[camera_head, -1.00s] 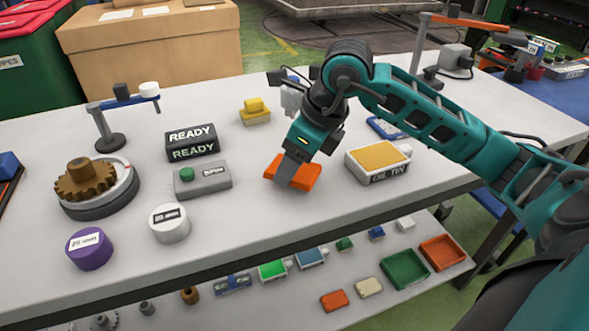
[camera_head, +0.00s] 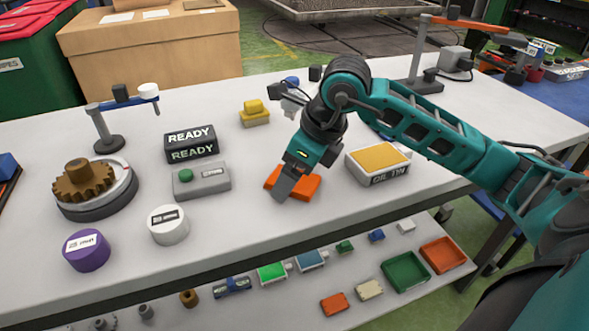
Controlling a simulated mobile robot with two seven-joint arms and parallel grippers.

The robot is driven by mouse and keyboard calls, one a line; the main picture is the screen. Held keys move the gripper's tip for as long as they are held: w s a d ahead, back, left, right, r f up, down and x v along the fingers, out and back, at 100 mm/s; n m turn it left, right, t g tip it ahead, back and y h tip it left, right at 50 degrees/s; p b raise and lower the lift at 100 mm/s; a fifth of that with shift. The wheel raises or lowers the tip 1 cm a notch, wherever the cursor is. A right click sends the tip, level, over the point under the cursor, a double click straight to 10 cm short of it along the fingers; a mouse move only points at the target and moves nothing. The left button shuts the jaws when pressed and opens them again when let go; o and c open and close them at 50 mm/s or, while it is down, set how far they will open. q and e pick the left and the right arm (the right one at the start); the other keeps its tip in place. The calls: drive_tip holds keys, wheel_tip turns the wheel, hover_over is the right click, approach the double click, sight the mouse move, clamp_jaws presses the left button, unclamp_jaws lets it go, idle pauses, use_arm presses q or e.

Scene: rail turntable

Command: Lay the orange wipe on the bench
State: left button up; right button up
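The orange wipe (camera_head: 306,187) is a flat orange piece at the middle of the white bench (camera_head: 240,230), right of the grey button box. It looks nearly flat and at or very close to the bench top; I cannot tell whether it fully touches. My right gripper (camera_head: 284,190) points down over the wipe's left part, its grey finger overlapping the wipe and hiding some of it. From this side I cannot see the gap between the fingers. My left gripper is not in view.
An oil tin box (camera_head: 378,160) stands close right of the wipe. The grey button box (camera_head: 201,181), READY sign (camera_head: 191,144), yellow block (camera_head: 254,113), white cylinder (camera_head: 168,225) and purple cylinder (camera_head: 86,250) stand left. Bench between the wipe and front edge is clear.

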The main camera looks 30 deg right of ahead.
drive_tip(key=shift+r, duration=0.2)
use_arm(q)
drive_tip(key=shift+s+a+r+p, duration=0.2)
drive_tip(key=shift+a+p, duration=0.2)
drive_tip(key=shift+p, duration=0.35)
use_arm(e)
drive_tip(key=v, duration=1.2)
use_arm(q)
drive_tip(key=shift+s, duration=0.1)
